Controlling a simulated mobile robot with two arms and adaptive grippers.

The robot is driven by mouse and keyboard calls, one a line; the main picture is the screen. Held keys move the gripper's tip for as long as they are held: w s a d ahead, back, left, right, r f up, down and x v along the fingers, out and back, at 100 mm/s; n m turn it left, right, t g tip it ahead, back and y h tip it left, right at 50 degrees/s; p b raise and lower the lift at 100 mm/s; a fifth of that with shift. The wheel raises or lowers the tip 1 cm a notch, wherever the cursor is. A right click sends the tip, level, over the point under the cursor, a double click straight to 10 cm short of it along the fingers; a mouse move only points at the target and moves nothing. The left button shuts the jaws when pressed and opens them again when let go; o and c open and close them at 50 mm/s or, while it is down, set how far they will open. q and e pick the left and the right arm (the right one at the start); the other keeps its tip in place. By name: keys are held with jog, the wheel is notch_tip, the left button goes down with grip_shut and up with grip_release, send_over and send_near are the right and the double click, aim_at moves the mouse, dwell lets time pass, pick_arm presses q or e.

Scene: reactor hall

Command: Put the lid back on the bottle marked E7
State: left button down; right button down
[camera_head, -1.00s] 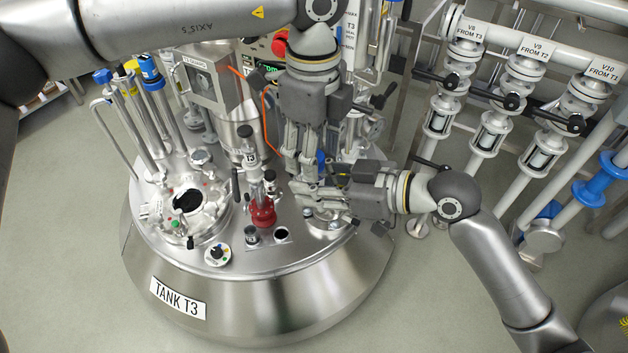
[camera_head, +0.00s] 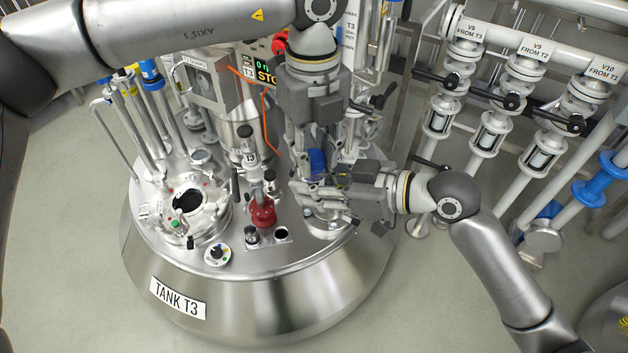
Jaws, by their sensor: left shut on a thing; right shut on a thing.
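My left gripper (camera_head: 314,158) points down over the tank top, shut on a blue piece that looks like the lid (camera_head: 317,160). My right gripper (camera_head: 302,192) comes in from the right just below it, with its fingers pointing left. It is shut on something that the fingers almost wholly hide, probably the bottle. No E7 mark can be read. The blue piece is directly above the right gripper's fingers; I cannot tell whether it touches the bottle.
The steel tank T3 (camera_head: 300,286) is under both grippers. Valve pipes (camera_head: 490,130) are at the right. Open floor lies in front.

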pick_arm(q)
jog(key=m, duration=1.8)
jog(key=shift+m, duration=0.3)
jog(key=m, duration=0.4)
jog(key=shift+w+f+m, duration=0.1)
jog(key=shift+m, duration=0.2)
jog(key=m, duration=2.4)
jog(key=c, duration=1.1)
grip_release()
